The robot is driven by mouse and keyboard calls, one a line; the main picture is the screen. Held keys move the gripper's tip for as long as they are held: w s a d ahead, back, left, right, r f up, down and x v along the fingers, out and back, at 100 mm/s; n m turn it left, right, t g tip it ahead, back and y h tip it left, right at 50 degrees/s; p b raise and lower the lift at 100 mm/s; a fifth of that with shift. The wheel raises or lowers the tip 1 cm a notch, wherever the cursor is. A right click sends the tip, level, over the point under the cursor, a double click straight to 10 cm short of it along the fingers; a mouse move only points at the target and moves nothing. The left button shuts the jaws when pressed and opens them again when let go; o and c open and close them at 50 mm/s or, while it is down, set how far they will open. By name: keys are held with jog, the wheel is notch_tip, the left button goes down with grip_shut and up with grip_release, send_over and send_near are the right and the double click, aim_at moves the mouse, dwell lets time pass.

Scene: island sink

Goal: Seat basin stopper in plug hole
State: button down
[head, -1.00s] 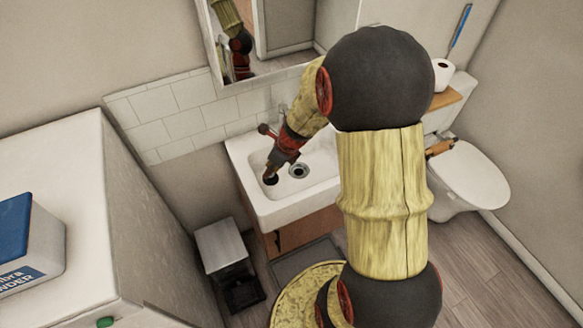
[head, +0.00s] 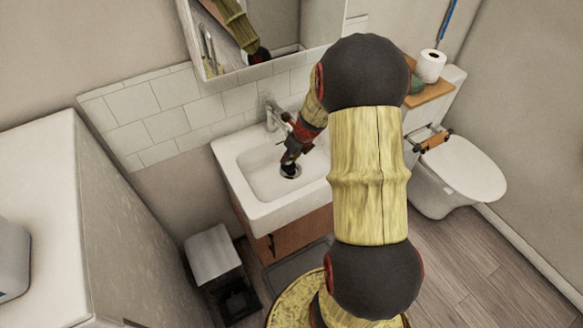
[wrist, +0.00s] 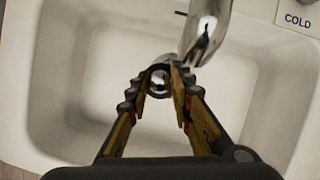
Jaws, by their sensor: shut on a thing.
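The white basin (head: 245,185) has its plug hole (head: 291,178) near the middle of its floor; a little of the hole's metal rim shows around my gripper's tip. My gripper (head: 289,168) points down at the hole, shut on the stopper, a small dark piece that is mostly hidden by the fingers in the head view. In the wrist view, a round, shiny metal-edged shape (wrist: 159,82) shows between the fingertips of my gripper (wrist: 160,76). I cannot tell how much of it is stopper and how much is drain rim, or whether the stopper touches the hole.
The chrome tap (head: 271,115) stands at the basin's back, and its spout (wrist: 205,30) comes close beyond my fingertips in the wrist view. A mirror cabinet (head: 262,35) hangs above. A toilet (head: 455,175) is to the right, a pedal bin (head: 213,255) at lower left.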

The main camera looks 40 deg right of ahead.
aim_at(291, 163)
jog(key=shift+w+d+f+b, duration=0.15)
jog(key=shift+d+f+b, duration=0.1)
jog(key=shift+d+f, duration=0.3)
jog(key=shift+w+d+f+b, duration=0.15)
jog(key=shift+d+f+b, duration=0.1)
jog(key=shift+d+f, duration=0.25)
jog(key=shift+f+b, duration=1.15)
jog(key=shift+f, duration=0.45)
jog(key=shift+f, duration=0.2)
jog(key=c, duration=1.6)
grip_release()
jog(key=shift+r, duration=0.15)
